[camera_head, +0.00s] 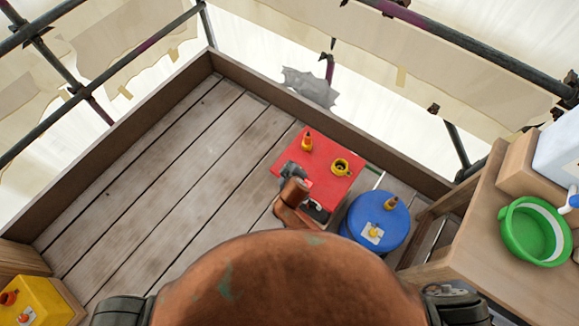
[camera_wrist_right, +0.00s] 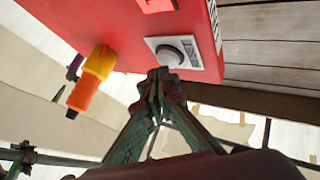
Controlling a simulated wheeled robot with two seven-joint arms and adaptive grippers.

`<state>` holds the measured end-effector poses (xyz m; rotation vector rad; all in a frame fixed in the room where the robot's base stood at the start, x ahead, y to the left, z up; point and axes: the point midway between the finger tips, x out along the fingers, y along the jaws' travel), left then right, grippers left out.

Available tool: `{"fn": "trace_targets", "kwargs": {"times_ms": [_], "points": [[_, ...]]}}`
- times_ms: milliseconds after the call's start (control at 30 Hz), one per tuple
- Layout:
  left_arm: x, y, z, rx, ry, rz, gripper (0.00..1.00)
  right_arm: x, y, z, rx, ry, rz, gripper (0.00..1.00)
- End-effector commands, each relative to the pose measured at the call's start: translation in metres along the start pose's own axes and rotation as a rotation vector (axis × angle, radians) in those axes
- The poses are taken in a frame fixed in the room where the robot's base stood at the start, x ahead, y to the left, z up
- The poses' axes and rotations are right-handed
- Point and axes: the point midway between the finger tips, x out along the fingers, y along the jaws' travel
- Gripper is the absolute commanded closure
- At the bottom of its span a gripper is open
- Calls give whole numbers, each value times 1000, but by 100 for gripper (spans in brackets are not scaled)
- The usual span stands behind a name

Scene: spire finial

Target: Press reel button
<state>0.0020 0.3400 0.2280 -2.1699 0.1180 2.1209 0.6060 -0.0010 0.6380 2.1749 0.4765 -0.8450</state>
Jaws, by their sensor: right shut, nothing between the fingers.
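In the right wrist view a pale round button (camera_wrist_right: 174,53) sits in a light square plate on the face of a red box (camera_wrist_right: 120,25). My right gripper (camera_wrist_right: 163,77) is shut and empty, with its fingertips at the lower edge of that plate in the picture. I cannot tell whether they touch it. In the head view the red box (camera_head: 333,152) stands on the planks, and my right gripper (camera_head: 292,168) is at its left edge, partly hidden by my arm. The button cannot be made out there. My left gripper is not in view.
An orange and yellow fitting (camera_wrist_right: 91,81) projects from the red box near the button. A blue drum (camera_head: 376,220) stands right of the box. A yellow box (camera_head: 48,300) is at lower left, a green tub (camera_head: 535,231) on the right-hand bench. Planks to the left are clear.

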Motion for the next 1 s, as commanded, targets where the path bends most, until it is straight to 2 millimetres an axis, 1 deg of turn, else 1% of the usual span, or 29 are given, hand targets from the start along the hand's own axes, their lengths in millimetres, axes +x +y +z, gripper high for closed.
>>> {"fn": "trace_targets", "kwargs": {"times_ms": [1000], "points": [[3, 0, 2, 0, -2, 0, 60, 6, -4, 5, 1, -2, 0, 100]]}}
